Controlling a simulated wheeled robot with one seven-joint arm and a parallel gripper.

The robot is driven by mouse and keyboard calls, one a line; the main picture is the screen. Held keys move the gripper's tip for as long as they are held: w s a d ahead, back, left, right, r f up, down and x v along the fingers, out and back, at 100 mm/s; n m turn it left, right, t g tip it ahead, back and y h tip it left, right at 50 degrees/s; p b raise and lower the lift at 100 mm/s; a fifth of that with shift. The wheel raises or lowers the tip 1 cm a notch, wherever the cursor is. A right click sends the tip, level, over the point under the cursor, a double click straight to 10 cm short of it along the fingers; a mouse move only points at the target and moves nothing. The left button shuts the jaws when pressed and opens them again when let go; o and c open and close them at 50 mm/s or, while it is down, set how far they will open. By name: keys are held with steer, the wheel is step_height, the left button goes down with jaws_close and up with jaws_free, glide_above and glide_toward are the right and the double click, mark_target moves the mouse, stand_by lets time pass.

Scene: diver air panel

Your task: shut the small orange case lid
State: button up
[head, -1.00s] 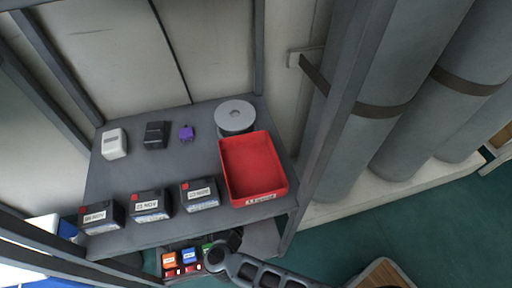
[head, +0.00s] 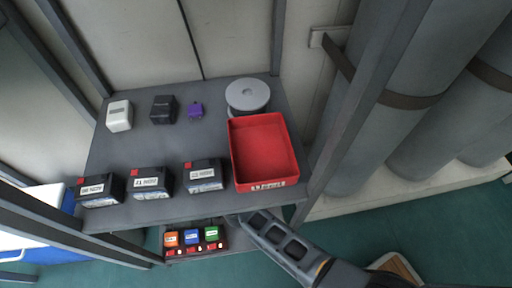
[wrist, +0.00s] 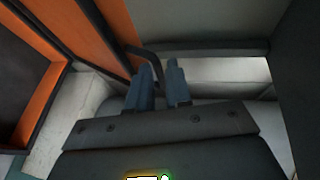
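In the wrist view an orange panel (wrist: 112,28) runs along the upper left, with a dark face framed in orange (wrist: 28,75) further left. They look like parts of the orange case, but I cannot tell how far its lid stands open. A dark bent bar (wrist: 150,58) lies just beyond my gripper (wrist: 160,75). The two fingers stand a little apart, with nothing clearly held between them. In the head view my arm reaches to the shelf's front edge, and the fingertips are hidden. The orange case cannot be made out for certain there.
The upper shelf (head: 150,228) holds a red tray (head: 262,184), a grey reel (head: 247,95), several black batteries (head: 151,182) and small boxes. Grey cylinders (head: 440,110) stand at the right.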

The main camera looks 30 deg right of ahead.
jaws_close()
stand_by(1.4)
